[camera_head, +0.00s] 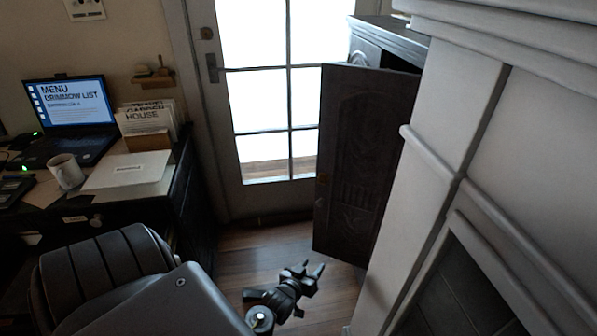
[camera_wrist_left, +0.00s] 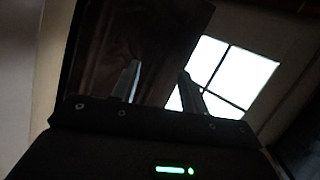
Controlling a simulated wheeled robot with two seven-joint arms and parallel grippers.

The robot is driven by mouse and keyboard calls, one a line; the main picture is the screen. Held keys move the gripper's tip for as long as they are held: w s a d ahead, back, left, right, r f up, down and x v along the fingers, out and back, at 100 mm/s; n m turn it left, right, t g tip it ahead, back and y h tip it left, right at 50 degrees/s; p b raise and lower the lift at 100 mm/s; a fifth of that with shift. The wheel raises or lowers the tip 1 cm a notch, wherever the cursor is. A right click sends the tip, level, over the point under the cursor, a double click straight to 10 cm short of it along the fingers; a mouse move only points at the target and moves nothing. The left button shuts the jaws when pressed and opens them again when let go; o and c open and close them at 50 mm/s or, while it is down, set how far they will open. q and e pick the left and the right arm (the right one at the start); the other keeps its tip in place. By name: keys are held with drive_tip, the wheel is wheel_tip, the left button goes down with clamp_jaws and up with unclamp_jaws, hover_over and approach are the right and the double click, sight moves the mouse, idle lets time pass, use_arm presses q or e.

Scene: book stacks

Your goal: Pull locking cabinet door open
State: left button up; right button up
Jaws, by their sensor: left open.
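The locking cabinet is dark wood and stands at the back right in the head view, partly hidden behind the pale panelled structure; its top (camera_head: 390,38) shows. Its carved door (camera_head: 362,150) stands swung out from the cabinet body, with a dark gap at its upper right. My left gripper (camera_head: 314,268) is open and empty, low in front of the door and apart from it in the head view. In the left wrist view its two fingers (camera_wrist_left: 158,85) are spread, with the dark door panel (camera_wrist_left: 105,45) beyond them. My right gripper is not in view.
A pale panelled structure (camera_head: 480,130) fills the right side. A desk with a laptop (camera_head: 68,115), a white mug (camera_head: 66,171) and papers stands at the left. A glazed door (camera_head: 265,95) is behind. Wooden floor (camera_head: 240,262) is clear between desk and cabinet.

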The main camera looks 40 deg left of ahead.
use_arm(q)
drive_tip(key=s+d+f+m+g+h+p, duration=0.1)
drive_tip(key=s+d+f+g+p, duration=0.1)
drive_tip(key=s+f, duration=0.4)
drive_tip(key=s+d+f+m+g+h+p, duration=0.1)
drive_tip(key=s+d+f, duration=0.4)
drive_tip(key=f, duration=0.6)
drive_tip(key=shift+s+d+m+g+h+p, duration=0.35)
drive_tip(key=shift+s+m+g, duration=0.45)
drive_tip(key=shift+s+g, duration=0.55)
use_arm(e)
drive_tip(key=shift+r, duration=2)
use_arm(q)
drive_tip(key=shift+w, duration=0.1)
drive_tip(key=s+f+m+g+p, duration=0.1)
drive_tip(key=s+f, duration=0.4)
drive_tip(key=s, duration=0.8)
drive_tip(key=s+f+m+g+p, duration=0.1)
drive_tip(key=s+f+m+g, duration=0.2)
drive_tip(key=s, duration=1)
wheel_tip(320, 180, down, 2)
drive_tip(key=g, duration=0.3)
drive_tip(key=shift+s, duration=0.3)
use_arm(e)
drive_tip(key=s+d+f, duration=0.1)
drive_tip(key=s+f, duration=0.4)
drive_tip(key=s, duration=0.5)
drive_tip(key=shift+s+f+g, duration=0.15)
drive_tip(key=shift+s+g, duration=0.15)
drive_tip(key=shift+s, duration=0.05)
